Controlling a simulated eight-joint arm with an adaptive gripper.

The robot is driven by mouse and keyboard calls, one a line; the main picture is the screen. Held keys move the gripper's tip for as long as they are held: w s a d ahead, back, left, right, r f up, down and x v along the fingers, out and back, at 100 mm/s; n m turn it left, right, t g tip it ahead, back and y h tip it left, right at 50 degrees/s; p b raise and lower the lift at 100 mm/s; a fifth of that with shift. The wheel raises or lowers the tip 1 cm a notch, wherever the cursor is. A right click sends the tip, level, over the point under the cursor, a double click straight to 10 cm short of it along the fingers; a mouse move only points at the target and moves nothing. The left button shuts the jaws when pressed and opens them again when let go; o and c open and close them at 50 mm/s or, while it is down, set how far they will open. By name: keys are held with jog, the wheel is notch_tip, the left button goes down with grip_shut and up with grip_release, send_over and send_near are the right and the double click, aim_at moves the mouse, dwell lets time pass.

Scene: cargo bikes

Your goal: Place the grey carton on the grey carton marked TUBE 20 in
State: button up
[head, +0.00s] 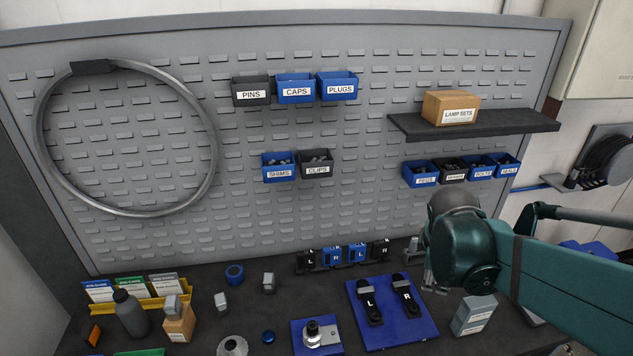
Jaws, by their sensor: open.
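A grey carton (474,316) with a white label stands at the right of the bench, below my wrist; its lettering is too small to read. A second pale grey shape (531,318) shows just right of it, mostly hidden behind my arm, and may be another carton. I cannot tell which one is marked TUBE 20 in. My gripper (428,268) points down over the bench, up and left of the labelled carton and apart from it. Its fingers are open, partly hidden by the wrist, and nothing shows between them.
A blue mat (433,329) with two black pedals lies left of the carton. A brown carton (179,326) with a small grey box on it and a grey bottle (131,314) stand at the left. A shelf (531,122) bears a LAMP SETS box (450,104).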

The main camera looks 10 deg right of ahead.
jog(key=s+a+r+m+t+y, duration=0.1)
jog(key=s+a+r+m+t, duration=0.1)
jog(key=a+m, duration=0.3)
jog(key=s+a+r+m+t+y, duration=0.2)
jog(key=a+r+m, duration=0.2)
jog(key=a, duration=0.9)
jog(key=shift+s+a+r+m, duration=0.15)
jog(key=shift+s+m, duration=0.15)
jog(key=shift+m, duration=0.8)
